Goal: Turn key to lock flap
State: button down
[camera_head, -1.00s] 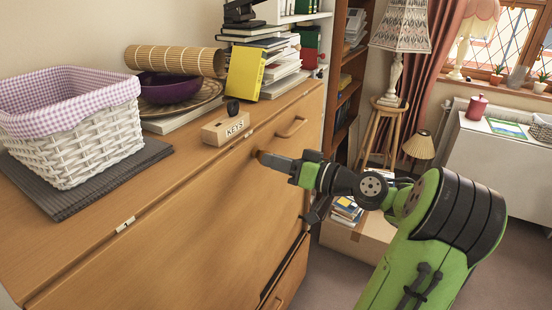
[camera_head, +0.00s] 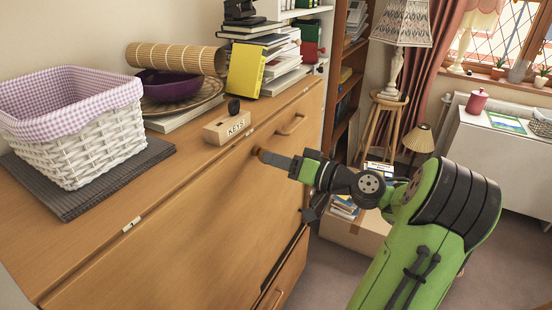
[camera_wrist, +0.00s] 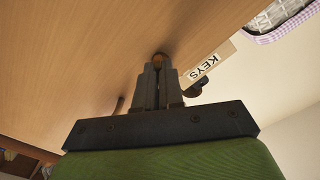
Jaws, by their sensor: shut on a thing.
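The bureau flap (camera_head: 190,210) stands upright and closed against the wooden bureau front, with a bar handle (camera_head: 291,125) near its upper right. My gripper (camera_head: 264,156) reaches in from the right, its tips at the upper part of the flap. In the wrist view my gripper (camera_wrist: 158,66) is shut on a small brown rounded piece, seemingly the key (camera_wrist: 160,57), right against the wood. The fingers hide most of it, so its turn angle cannot be told.
A wooden KEYS block (camera_head: 227,128) with a black knob-like piece stands on the bureau top above my gripper. A white basket (camera_head: 75,130), purple bowl (camera_head: 168,86) and yellow book (camera_head: 246,70) stand there too. A cardboard box (camera_head: 352,232) is on the floor behind my arm.

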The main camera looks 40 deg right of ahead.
jog(key=shift+a+r+m+p, duration=0.1)
jog(key=shift+r+m+p, duration=0.05)
jog(key=shift+m+p, duration=3.55)
jog(key=shift+p, duration=0.65)
jog(key=shift+r+m+p, duration=0.15)
jog(key=shift+m+p, duration=1.55)
jog(key=shift+p, duration=0.45)
jog(key=c, duration=1.3)
grip_release()
jog(key=shift+o, duration=0.2)
jog(key=o, duration=0.5)
jog(key=shift+o, duration=0.2)
jog(key=shift+s, duration=0.15)
jog(key=v, duration=0.7)
jog(key=shift+s, duration=0.35)
